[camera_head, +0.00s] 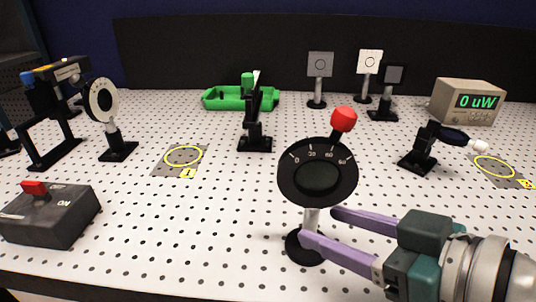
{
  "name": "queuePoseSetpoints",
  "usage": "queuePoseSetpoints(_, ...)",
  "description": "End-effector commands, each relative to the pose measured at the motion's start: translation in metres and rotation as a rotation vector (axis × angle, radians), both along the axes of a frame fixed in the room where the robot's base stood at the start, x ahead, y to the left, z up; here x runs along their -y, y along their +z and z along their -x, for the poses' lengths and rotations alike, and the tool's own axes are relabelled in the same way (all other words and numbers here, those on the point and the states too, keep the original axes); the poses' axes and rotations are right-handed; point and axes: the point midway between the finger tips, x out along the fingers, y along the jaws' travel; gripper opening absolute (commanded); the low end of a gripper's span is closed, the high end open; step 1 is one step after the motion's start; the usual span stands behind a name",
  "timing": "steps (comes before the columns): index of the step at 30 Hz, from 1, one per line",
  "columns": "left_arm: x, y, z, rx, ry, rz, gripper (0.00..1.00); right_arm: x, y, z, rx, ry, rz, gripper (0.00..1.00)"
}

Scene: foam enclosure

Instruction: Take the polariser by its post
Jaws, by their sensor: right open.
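The polariser (290,186) is a black dial disc with white angle marks and a red knob (343,119) at its upper right. It stands upright near the front of the board on a pale post (311,219) with a round black base (293,249). My right gripper (319,223) comes in from the right and is open. Its two purple fingers are level with the post, the nearer tip in front of the base and the farther tip to the right of the post. I cannot tell whether either finger touches it. My left gripper is not in view.
The white perforated board (200,225) is clear left of the polariser. A grey switch box (50,217) sits front left. Another dial mount (103,101), a black mount (254,127), a green tray (222,98) and a meter reading 0 uW (467,117) stand farther back.

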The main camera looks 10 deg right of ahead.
Motion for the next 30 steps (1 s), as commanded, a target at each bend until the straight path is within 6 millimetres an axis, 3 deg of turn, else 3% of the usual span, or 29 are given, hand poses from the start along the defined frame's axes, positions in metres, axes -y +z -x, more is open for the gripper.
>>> queuePoseSetpoints(15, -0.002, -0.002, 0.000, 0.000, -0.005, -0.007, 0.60, -0.029, -0.024, -0.050, -0.002, -0.002, -0.001, 0.59)
queuePoseSetpoints(25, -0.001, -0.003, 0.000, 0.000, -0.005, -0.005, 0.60, -0.033, -0.028, -0.057, -0.002, -0.001, 0.002, 0.59)
queuePoseSetpoints(30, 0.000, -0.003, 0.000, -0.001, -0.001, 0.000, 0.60, -0.033, -0.028, -0.057, -0.002, -0.001, 0.003, 0.41)
